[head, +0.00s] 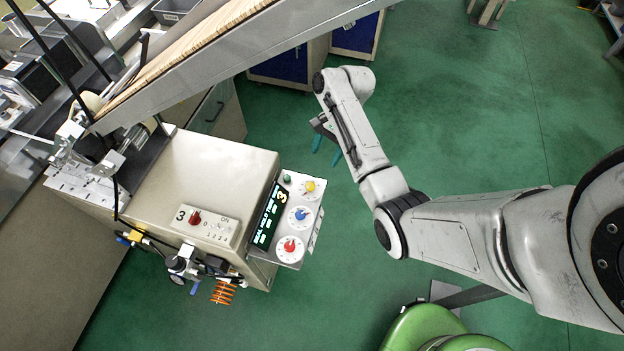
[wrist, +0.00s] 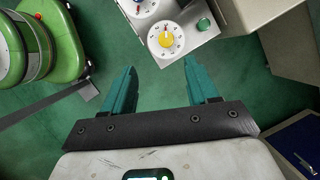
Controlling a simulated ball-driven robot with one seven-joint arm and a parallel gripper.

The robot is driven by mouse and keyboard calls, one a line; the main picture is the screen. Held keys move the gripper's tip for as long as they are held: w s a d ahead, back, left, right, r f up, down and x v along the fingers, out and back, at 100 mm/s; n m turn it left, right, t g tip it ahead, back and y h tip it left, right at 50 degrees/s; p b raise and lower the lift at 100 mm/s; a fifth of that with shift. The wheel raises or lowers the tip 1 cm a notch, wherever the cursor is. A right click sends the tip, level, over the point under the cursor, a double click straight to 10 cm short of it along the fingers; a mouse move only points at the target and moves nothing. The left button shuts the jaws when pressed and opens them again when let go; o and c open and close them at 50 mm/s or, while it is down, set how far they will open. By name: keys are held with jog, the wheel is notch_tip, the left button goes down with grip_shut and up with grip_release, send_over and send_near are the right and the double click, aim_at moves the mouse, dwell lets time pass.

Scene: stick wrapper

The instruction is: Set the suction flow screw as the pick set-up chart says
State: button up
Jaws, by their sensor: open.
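My gripper (head: 327,150) hangs open and empty to the upper right of the control panel, apart from it. In the wrist view its two teal fingers (wrist: 160,68) are spread with nothing between them. The panel carries a display (head: 266,215) with small lettering and a 3, a yellow knob (head: 310,186), a blue knob (head: 301,213) and a red knob (head: 290,245) on white dials. The yellow knob also shows beyond the fingertips in the wrist view (wrist: 167,41). I cannot tell which control is the suction flow screw, and I cannot pick out the chart.
A green button (head: 287,179) sits by the yellow knob. A plate with another red knob (head: 195,218) lies on the beige cabinet (head: 215,160). An orange coil (head: 223,292) hangs below. A sloped metal rail (head: 200,65) crosses above.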

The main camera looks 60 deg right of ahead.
jog(key=shift+r, duration=0.1)
dwell(0.5)
jog(key=w+v, duration=0.1)
jog(key=v, duration=0.9)
jog(key=shift+s+r, duration=0.3)
jog(key=shift+s, duration=0.15)
jog(key=shift+d, duration=0.1)
dwell(0.3)
